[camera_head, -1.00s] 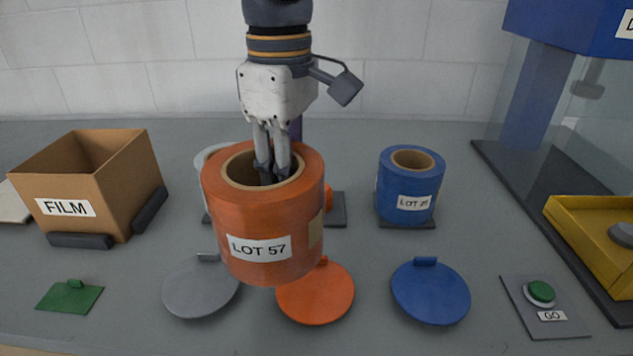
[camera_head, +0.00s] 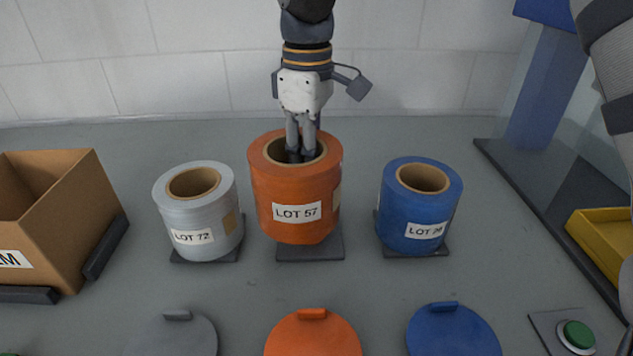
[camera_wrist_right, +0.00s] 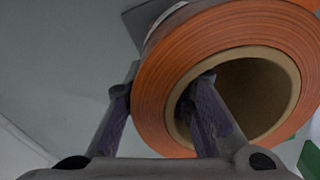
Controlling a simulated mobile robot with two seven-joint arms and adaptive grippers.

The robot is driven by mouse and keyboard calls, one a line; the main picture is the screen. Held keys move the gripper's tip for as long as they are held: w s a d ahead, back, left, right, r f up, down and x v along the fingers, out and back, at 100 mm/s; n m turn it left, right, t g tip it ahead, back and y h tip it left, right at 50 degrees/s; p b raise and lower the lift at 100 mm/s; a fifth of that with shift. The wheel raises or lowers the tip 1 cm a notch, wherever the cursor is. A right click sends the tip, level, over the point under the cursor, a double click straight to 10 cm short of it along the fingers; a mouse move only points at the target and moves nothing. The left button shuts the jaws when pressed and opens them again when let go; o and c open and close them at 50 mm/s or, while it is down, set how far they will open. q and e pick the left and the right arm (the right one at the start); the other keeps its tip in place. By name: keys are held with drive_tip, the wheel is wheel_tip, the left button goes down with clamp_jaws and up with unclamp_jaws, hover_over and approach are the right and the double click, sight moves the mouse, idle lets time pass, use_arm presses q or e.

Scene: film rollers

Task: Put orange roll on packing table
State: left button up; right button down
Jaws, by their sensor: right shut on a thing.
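The orange roll (camera_head: 296,190), labelled LOT 57, is upright above its dark pad (camera_head: 312,248) in the head view. It appears slightly raised, standing higher than the rolls beside it. My right gripper (camera_head: 302,150) comes down from above and is shut on the roll. In the right wrist view, one finger of the right gripper (camera_wrist_right: 165,115) reaches into the core of the orange roll (camera_wrist_right: 158,85) and the other is beside its outer side. The grey table (camera_head: 250,292) lies below; whether it is the packing table I cannot tell. My left gripper is not in view.
A grey roll (camera_head: 196,218) stands left and a blue roll (camera_head: 420,215) right, on pads. A cardboard box (camera_head: 60,225) is at left. Grey (camera_head: 178,338), orange (camera_head: 312,336) and blue (camera_head: 453,332) discs lie in front. A yellow tray (camera_head: 603,238) and green button (camera_head: 577,335) are at right.

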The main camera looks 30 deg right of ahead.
drive_tip(key=shift+w+d+f, duration=0.3)
drive_tip(key=shift+d+f, duration=0.05)
drive_tip(key=shift+f, duration=0.25)
drive_tip(key=shift+w+d+f, duration=0.3)
drive_tip(key=shift+d+f, duration=0.05)
drive_tip(key=shift+f, duration=0.2)
drive_tip(key=f, duration=0.1)
drive_tip(key=d+f, duration=0.1)
drive_tip(key=f, duration=0.1)
drive_tip(key=w+f, duration=0.1)
drive_tip(key=shift+d+f, duration=0.3)
drive_tip(key=shift+f, duration=0.2)
drive_tip(key=shift+f, duration=0.1)
drive_tip(key=c, duration=1.4)
unclamp_jaws()
drive_tip(key=shift+o, duration=0.2)
wheel_tip(320, 180, up, 12)
